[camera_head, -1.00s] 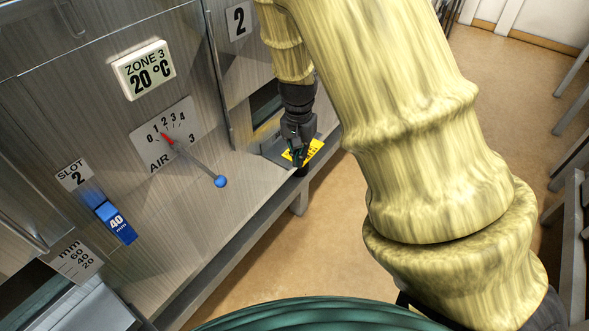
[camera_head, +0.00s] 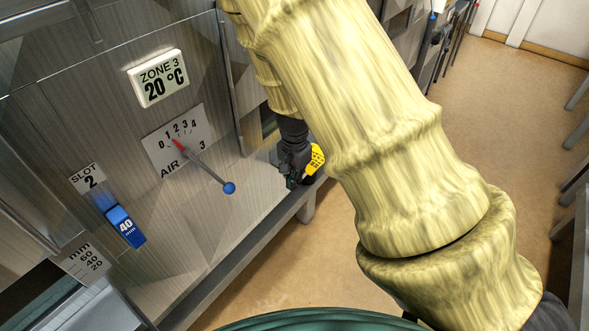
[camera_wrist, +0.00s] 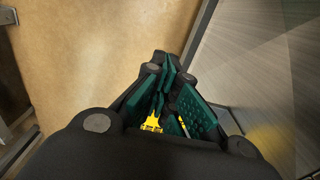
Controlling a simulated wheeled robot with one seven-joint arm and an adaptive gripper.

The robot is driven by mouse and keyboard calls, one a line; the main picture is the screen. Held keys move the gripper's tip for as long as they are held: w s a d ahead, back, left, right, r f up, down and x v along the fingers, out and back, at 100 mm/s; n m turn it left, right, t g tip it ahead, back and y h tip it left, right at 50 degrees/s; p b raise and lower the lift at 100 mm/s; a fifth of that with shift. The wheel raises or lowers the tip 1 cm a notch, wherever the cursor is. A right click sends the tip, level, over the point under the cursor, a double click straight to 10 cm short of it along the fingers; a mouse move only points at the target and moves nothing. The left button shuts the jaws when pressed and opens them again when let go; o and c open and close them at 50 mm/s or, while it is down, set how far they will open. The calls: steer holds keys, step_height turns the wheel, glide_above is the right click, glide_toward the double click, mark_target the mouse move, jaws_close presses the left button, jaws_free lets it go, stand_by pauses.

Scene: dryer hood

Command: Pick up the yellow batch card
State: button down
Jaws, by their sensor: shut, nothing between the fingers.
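The yellow batch card (camera_head: 316,160) shows in the head view just right of my gripper (camera_head: 293,182), close against it and looking steeply tilted. My gripper is low by the ledge at the front of the machine, pointing down. In the wrist view, the green-padded fingers (camera_wrist: 163,65) are shut, their tips together. Small yellow patches of the card (camera_wrist: 152,123) show between the finger linkages near the palm. The rest of the card is hidden, and I cannot tell whether it touches the fingers or the ledge.
The metal machine front carries an air lever with a blue knob (camera_head: 229,188), a blue slot slider (camera_head: 126,227) and a zone display (camera_head: 157,78). A metal ledge (camera_head: 235,240) runs along its foot. Open brown floor (camera_head: 490,130) lies to the right.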

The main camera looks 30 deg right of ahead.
steer(key=shift+w+d+f+p, duration=0.3)
steer(key=shift+d+f, duration=0.2)
steer(key=shift+d, duration=0.1)
steer(key=shift+w+d+f+p, duration=0.25)
steer(key=shift+d+f, duration=0.2)
steer(key=shift+d, duration=0.2)
steer(key=shift+w+d+f+p, duration=0.3)
steer(key=shift+d+f, duration=0.2)
steer(key=shift+d, duration=0.1)
steer(key=shift+s, duration=0.1)
steer(key=w+d, duration=0.1)
steer(key=d, duration=0.1)
steer(key=w+d+p, duration=0.1)
steer(key=d, duration=0.2)
steer(key=w+d, duration=0.1)
steer(key=d, duration=0.2)
steer(key=shift+w+d+p, duration=0.1)
steer(key=shift+w+p, duration=0.15)
steer(key=shift+p, duration=0.05)
